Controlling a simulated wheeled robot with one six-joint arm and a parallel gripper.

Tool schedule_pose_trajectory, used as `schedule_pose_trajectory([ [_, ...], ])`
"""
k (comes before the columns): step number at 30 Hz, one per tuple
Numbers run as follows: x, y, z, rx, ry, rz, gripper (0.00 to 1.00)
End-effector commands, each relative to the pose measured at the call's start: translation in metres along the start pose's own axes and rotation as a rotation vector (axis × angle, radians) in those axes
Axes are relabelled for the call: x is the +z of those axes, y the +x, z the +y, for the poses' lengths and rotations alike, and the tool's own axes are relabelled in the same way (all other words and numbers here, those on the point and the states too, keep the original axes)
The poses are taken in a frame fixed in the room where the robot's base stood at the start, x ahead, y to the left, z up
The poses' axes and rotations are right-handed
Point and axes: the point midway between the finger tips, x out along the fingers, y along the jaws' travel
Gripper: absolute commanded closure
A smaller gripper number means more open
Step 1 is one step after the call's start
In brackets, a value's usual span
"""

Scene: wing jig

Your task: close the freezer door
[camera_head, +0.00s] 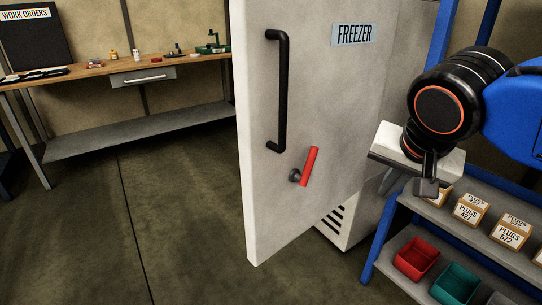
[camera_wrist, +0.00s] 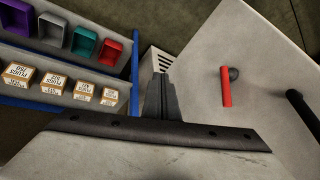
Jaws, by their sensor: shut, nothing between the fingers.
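The freezer door (camera_head: 320,110) is a large off-white panel labelled FREEZER. It stands swung open, with its free-standing edge facing the left side of the head view. It has a long black handle (camera_head: 279,90) and a red lever (camera_head: 309,167). The door also shows at the right in the wrist view (camera_wrist: 225,60), with the red lever (camera_wrist: 226,88) and the black handle (camera_wrist: 303,115). The vented freezer base (camera_head: 345,220) shows below the door; most of the body is hidden. My gripper (camera_head: 426,188) is shut and empty, beside the door's right part. I cannot tell whether they touch.
A blue-framed rack (camera_head: 385,235) stands at the right, close below my gripper, with plug boxes (camera_head: 470,209) and coloured bins (camera_head: 416,258). A wooden workbench (camera_head: 90,72) stands at the back left. The floor (camera_head: 180,200) left of the door is clear.

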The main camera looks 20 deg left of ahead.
Motion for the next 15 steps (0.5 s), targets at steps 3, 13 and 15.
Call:
schedule_pose_trajectory([
  [3,0.002,-0.012,-0.038,-0.024,0.029,0.012,1.0],
  [13,0.024,-0.052,-0.139,-0.104,0.148,0.046,1.0],
  [15,0.031,-0.061,-0.158,-0.123,0.173,0.05,1.0],
])
